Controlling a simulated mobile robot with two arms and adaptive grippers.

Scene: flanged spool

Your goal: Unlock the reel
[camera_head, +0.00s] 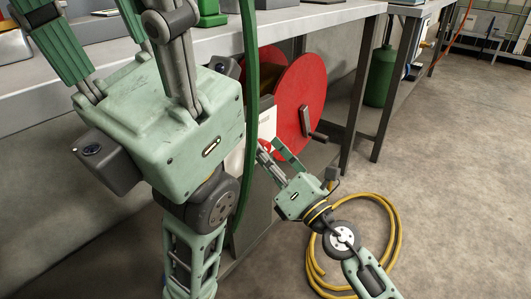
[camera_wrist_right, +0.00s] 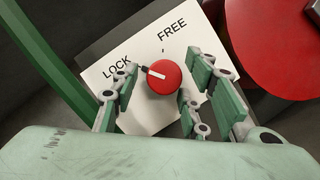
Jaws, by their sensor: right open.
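The reel (camera_head: 302,92) has a large red flange and sits under the bench. Its red round knob (camera_wrist_right: 168,82) sits on a white plate (camera_wrist_right: 100,75) printed LOCK and FREE. The knob's white pointer is turned to the LOCK side. My right gripper (camera_head: 271,150) is at the plate. In the right wrist view its open fingers stand on both sides of the knob, with gaps; I cannot tell whether any finger touches it. My left gripper (camera_head: 92,25) is raised close to the head camera, its fingers apart and their ends cut off at the top edge.
A green bar (camera_head: 250,120) runs beside the plate, left of the knob. A crank handle (camera_head: 312,126) sticks out from the red flange. The metal bench (camera_head: 290,22) is above. A yellow hose (camera_head: 396,225) lies coiled on the floor, and a green cylinder (camera_head: 380,75) stands farther back.

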